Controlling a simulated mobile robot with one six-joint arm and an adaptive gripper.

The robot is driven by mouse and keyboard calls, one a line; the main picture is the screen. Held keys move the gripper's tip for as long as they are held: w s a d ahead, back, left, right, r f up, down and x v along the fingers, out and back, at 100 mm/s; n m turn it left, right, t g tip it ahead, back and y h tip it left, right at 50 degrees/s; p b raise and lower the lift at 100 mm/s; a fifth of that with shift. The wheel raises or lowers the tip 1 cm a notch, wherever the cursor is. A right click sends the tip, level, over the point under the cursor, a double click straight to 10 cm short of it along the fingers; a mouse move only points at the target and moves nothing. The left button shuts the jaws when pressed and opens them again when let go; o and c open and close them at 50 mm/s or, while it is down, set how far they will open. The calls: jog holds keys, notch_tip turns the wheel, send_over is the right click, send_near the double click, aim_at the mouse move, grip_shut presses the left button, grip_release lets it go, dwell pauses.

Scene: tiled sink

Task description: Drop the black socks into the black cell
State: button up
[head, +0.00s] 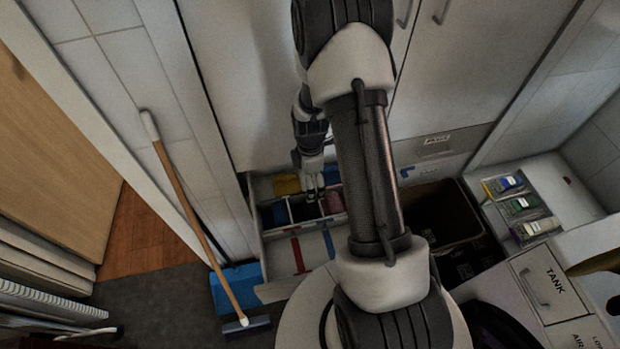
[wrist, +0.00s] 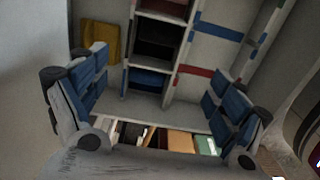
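My gripper (wrist: 155,82) is open in the wrist view, with one blue-padded finger at each side and nothing visible between them. In the head view my gripper (head: 313,186) is small and hangs over the divided open drawer. The black cell (wrist: 157,50) shows in the wrist view as a dark compartment between a dark red one above and a blue one below. In the head view the black cell (head: 305,208) lies just below my gripper. I cannot make out the black socks for certain; dark contents of the black cell are too dim to tell.
A yellow cloth (wrist: 100,42) lies left of the cells. Small coloured items (wrist: 180,143) fill a slot at the bottom of the wrist view. A dark open bin (head: 440,215) stands right of the drawer (head: 262,232). A wooden-handled broom (head: 190,215) leans at left.

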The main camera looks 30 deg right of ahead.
dwell(0.3)
notch_tip(320, 180, up, 12)
dwell(0.5)
jog(key=shift+r, duration=0.1)
jog(key=s+a+r+m+t, duration=0.1)
jog(key=s+a+r+m, duration=0.25)
jog(key=r, duration=0.45)
jog(key=s+a+r+m+t, duration=0.1)
jog(key=s+a+r+m, duration=0.25)
jog(key=r, duration=0.45)
jog(key=s+a+r+m+t, duration=0.1)
jog(key=s+m, duration=0.1)
jog(key=s, duration=0.2)
jog(key=s+a+r+m+b, duration=0.1)
jog(key=s+a+r+m, duration=0.1)
jog(key=s+m, duration=0.1)
jog(key=s+a+r+m+t, duration=0.1)
jog(key=s+a+r+m, duration=0.1)
jog(key=s, duration=0.3)
jog(key=shift+s+a+m+t, duration=0.25)
jog(key=shift+s+m+t, duration=0.05)
jog(key=shift+s+m, duration=0.1)
